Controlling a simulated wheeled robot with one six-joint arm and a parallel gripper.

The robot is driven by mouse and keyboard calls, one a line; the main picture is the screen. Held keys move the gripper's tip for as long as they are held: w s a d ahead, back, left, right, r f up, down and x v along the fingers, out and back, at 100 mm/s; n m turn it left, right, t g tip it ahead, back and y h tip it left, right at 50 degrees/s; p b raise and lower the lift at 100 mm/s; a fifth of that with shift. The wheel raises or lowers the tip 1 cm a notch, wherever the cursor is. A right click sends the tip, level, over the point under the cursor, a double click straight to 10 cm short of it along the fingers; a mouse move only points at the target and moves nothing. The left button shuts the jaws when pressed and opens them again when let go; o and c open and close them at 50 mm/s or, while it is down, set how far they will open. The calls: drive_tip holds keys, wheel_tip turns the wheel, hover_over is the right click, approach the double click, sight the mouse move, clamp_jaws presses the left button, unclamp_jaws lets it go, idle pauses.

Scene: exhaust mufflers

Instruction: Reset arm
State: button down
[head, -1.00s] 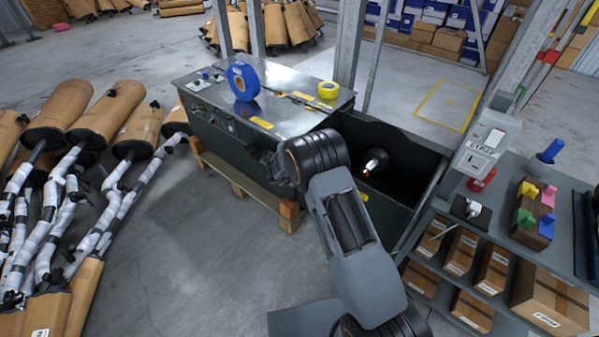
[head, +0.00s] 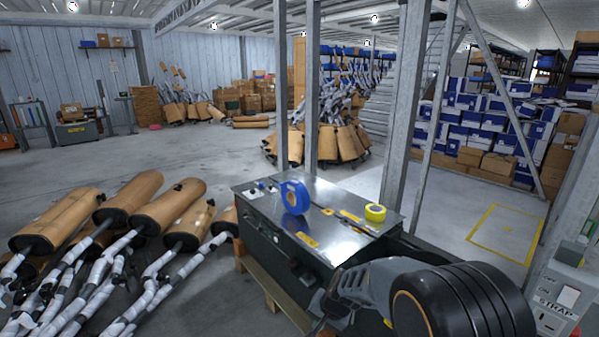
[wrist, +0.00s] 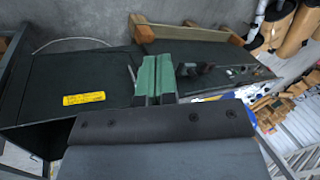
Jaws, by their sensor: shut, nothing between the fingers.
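My arm reaches across the lower right of the head view, folded in front of the dark strapping machine (head: 262,232). In the wrist view my gripper (wrist: 154,60) shows its two green-padded fingers close together, shut and empty. The machine's dark side panel with a yellow label (wrist: 84,98) lies beyond the fingers in that view. In the head view the fingertips are small and partly hidden near the machine's front, so their exact distance from it is unclear.
A blue tape roll (head: 295,197) and a yellow tape roll (head: 375,212) sit on the machine's top. Wrapped mufflers (head: 150,200) crowd the floor at left. Metal posts (head: 405,120) rise behind the machine. A grey STRAP control box (head: 560,300) stands at right. Open floor lies behind left.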

drive_tip(key=s+d+r+n+h+p, duration=0.1)
drive_tip(key=s+d+r+n+p, duration=0.1)
drive_tip(key=s+d+r, duration=0.3)
drive_tip(key=s+d+r+n+t+h+p, duration=0.1)
drive_tip(key=s+d+r+n+h+p, duration=0.1)
drive_tip(key=s+d+r, duration=0.4)
drive_tip(key=s+r+n+p, duration=0.1)
drive_tip(key=s+r, duration=0.4)
drive_tip(key=r, duration=0.3)
drive_tip(key=shift+s+r, duration=0.15)
drive_tip(key=shift+s, duration=0.15)
